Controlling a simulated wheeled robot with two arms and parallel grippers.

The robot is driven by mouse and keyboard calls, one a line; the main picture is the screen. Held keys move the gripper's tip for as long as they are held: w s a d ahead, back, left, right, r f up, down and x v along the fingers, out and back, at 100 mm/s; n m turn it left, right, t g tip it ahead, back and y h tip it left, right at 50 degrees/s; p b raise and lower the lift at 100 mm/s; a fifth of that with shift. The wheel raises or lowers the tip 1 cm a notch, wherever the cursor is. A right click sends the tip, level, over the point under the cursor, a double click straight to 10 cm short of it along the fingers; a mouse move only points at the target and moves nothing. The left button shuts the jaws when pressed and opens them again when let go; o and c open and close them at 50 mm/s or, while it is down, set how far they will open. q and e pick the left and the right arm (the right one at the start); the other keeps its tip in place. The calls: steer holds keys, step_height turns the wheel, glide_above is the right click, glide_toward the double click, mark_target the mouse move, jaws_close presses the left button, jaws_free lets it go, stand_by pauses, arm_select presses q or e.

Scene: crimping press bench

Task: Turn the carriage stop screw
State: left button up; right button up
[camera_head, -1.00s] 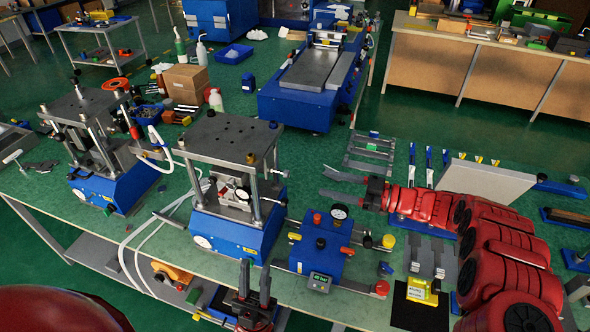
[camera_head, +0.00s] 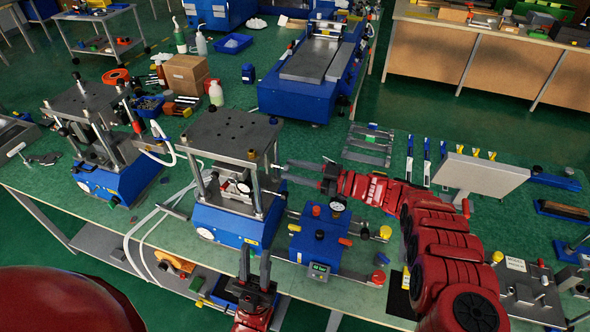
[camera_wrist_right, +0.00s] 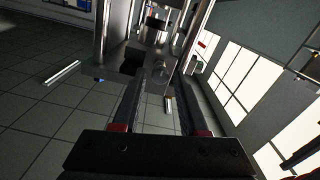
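The middle blue press (camera_head: 229,222) stands on the green bench, with a grey top plate (camera_head: 231,134) on steel columns and a dial gauge inside. I cannot single out the carriage stop screw with certainty. My right gripper (camera_head: 285,171) reaches in from the right, with its fingertips close to the press's right side. Its fingers are apart. In the right wrist view the open fingers (camera_wrist_right: 162,80) point at the press's metal plate (camera_wrist_right: 118,62). A small round metal part (camera_wrist_right: 160,68) shows near the tips; contact is unclear. My left gripper (camera_head: 255,260) is open and empty at the bench's front edge.
A blue box with a gauge and knobs (camera_head: 320,240) stands right of the press, under my right arm. A second press (camera_head: 120,180) stands to the left. White hoses (camera_head: 150,225) run between them. A pale panel (camera_head: 480,173) stands behind my right arm.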

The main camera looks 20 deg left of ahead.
jaws_close()
